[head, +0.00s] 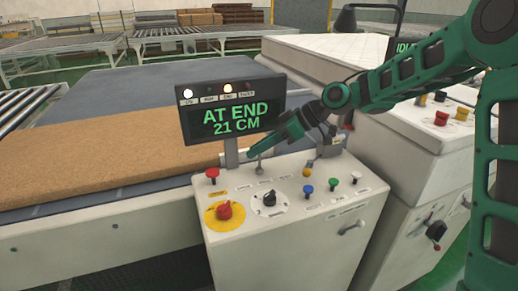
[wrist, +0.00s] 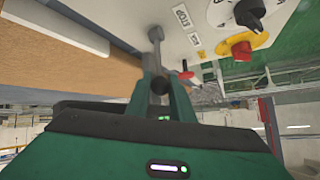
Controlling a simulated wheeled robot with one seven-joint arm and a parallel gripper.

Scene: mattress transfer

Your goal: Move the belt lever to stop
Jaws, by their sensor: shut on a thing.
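The belt lever (wrist: 156,48) is a grey metal rod with a dark round knob, on the sloped control panel (head: 290,185). In the wrist view, my gripper (wrist: 160,82) is shut on the lever, with the dark knob between its fingers. A STOP label (wrist: 182,16) lies on the panel to the right of the rod in that view. In the head view, my gripper (head: 258,153) reaches in from the right, and the lever's lower part (head: 259,167) shows below it. The fingers cover the lever's top there, and I cannot tell its exact setting.
The display (head: 231,117) behind the panel reads AT END, 21 CM. A red button (head: 212,175), a red knob on yellow (head: 224,211) and a black knob (head: 269,199) stand close by. A brown slab (head: 100,160) lies on the belt to the left.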

